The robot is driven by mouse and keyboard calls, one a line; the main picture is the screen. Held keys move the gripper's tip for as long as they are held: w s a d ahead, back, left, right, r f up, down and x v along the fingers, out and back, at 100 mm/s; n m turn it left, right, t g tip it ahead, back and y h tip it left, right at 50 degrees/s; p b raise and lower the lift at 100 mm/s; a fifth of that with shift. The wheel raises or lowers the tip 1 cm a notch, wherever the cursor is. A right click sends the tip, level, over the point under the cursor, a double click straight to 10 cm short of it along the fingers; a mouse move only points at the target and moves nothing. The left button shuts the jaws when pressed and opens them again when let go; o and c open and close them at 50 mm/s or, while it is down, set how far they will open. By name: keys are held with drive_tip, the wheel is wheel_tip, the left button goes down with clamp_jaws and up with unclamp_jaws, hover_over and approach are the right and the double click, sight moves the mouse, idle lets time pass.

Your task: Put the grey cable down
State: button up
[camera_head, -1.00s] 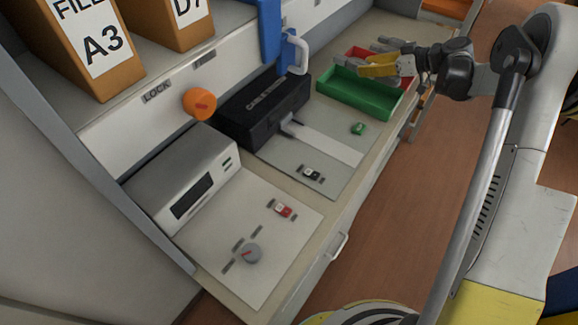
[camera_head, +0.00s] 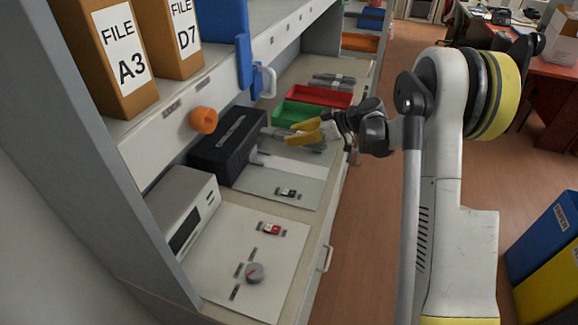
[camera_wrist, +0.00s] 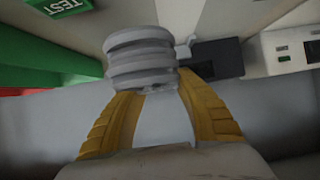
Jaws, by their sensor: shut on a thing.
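My gripper (camera_head: 300,132) has yellow fingers and is shut on the grey cable. In the wrist view the cable shows as a ridged grey coil (camera_wrist: 142,55) between my fingertips (camera_wrist: 158,85). In the head view the gripper and cable are above the worktop, just in front of the green tray (camera_head: 283,119). Grey lengths beside the fingers are partly hidden there. The green tray's wall is at the left of the wrist view (camera_wrist: 50,50). I cannot tell whether the cable touches anything below.
A red tray (camera_head: 335,99) lies behind the green one, with more grey cables (camera_head: 335,80) beyond it. The black cable tester (camera_head: 225,146) stands to the left. A light panel with a small switch (camera_head: 288,193) lies in front. An orange knob (camera_head: 203,120) sticks out above.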

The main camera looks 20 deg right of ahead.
drive_tip(key=s+a+f, duration=0.1)
drive_tip(key=s, duration=0.1)
drive_tip(key=s+a+f+b, duration=0.1)
drive_tip(key=shift+s+a+f, duration=0.1)
drive_tip(key=shift+s+f, duration=0.25)
drive_tip(key=shift+f, duration=0.05)
wheel_tip(320, 180, down, 4)
drive_tip(key=shift+b, duration=1.05)
drive_tip(key=shift+r, duration=0.15)
drive_tip(key=o, duration=0.9)
drive_tip(key=shift+f, duration=0.25)
drive_tip(key=shift+c, duration=0.2)
drive_tip(key=o, duration=0.4)
drive_tip(key=shift+r, duration=0.1)
